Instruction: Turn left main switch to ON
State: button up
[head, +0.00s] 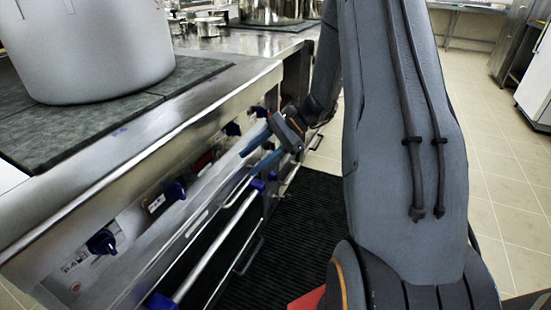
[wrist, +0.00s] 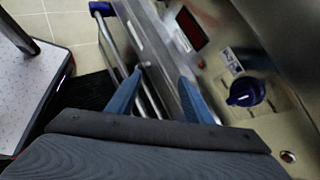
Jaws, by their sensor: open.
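The stove's front panel (head: 130,215) carries several dark blue knobs. Two near ones, a front knob (head: 103,242) and a second knob (head: 175,190), sit left of a red display (head: 203,160); others, including a far knob (head: 232,128), lie beyond it. My gripper (head: 244,166) is open and empty, with blue fingers alongside the panel. In the wrist view my gripper (wrist: 158,85) has its fingers apart; a blue knob (wrist: 245,92) is right of them, not between them. The red display also shows there (wrist: 188,28). I cannot read which knob is the left main switch.
A blue-ended rail (head: 215,245) runs along the stove front below the panel. A large pot (head: 90,45) stands on the dark cooktop (head: 45,135). A black mat (head: 285,240) covers the floor beside the stove. Tiled floor (head: 500,170) is open at the right.

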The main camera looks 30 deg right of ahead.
jog(key=w+d+f+m+t+y+b, duration=0.2)
jog(key=w+d+f+m+t+b, duration=0.35)
jog(key=w+d+f, duration=0.55)
jog(key=m+t+b, duration=0.3)
jog(key=m+t, duration=0.1)
jog(key=t, duration=0.2)
send_near(271, 146)
jog(key=x, duration=0.7)
jog(key=shift+w+f+h+b, duration=0.15)
jog(key=shift+w+h+b, duration=0.15)
jog(key=shift+w+b, duration=0.15)
jog(key=shift+c, duration=0.2)
jog(key=shift+d, duration=0.1)
jog(key=c, duration=1)
